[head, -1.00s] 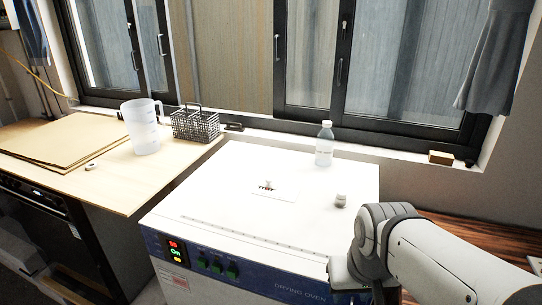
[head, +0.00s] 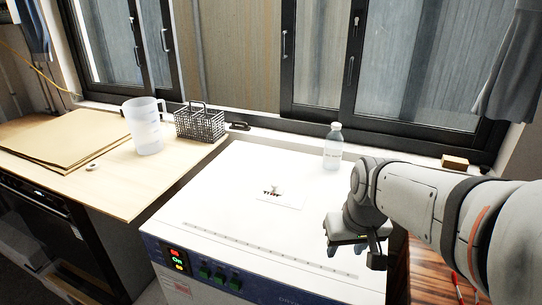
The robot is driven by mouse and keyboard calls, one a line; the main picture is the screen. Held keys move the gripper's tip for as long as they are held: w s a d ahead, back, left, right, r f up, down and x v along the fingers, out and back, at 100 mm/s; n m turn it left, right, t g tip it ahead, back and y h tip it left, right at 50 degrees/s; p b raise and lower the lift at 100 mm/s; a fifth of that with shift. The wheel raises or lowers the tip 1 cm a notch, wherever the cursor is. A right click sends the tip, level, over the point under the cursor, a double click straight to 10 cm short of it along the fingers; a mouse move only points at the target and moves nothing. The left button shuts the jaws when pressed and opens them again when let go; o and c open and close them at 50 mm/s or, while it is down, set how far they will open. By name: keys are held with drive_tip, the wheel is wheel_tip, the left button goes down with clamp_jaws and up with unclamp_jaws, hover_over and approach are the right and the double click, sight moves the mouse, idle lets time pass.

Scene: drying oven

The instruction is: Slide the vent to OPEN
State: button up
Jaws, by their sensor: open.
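The vent (head: 273,190) is a small knob on a white plate with dark marks, on top of the white drying oven (head: 215,205). The marks are too small to read, so I cannot tell the slider's position. My gripper (head: 346,246) is open and empty over the oven top's right front part. It points down, to the right of and nearer than the vent, and apart from it. Nothing hides the vent.
A clear bottle (head: 333,147) stands at the oven's back edge. The oven's front panel has a lit display (head: 177,260) and green switches (head: 219,275). A jug (head: 144,126) and wire basket (head: 201,124) stand on the left counter. The oven top left of the vent is clear.

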drive_tip(key=w+a+r+n+p, duration=0.1)
drive_tip(key=w+a+r+p, duration=0.15)
drive_tip(key=w, duration=0.65)
drive_tip(key=w+a+r+n+p, duration=0.1)
drive_tip(key=w+a+p, duration=0.15)
drive_tip(key=w, duration=0.65)
drive_tip(key=n+t+y+p, duration=0.1)
drive_tip(key=n+y+p, duration=0.1)
drive_tip(key=p, duration=0.1)
approach(275, 184)
drive_tip(key=p+x, duration=0.1)
drive_tip(key=x, duration=0.7)
drive_tip(key=shift+w+a, duration=0.1)
drive_tip(key=shift+c, duration=0.2)
clamp_jaws()
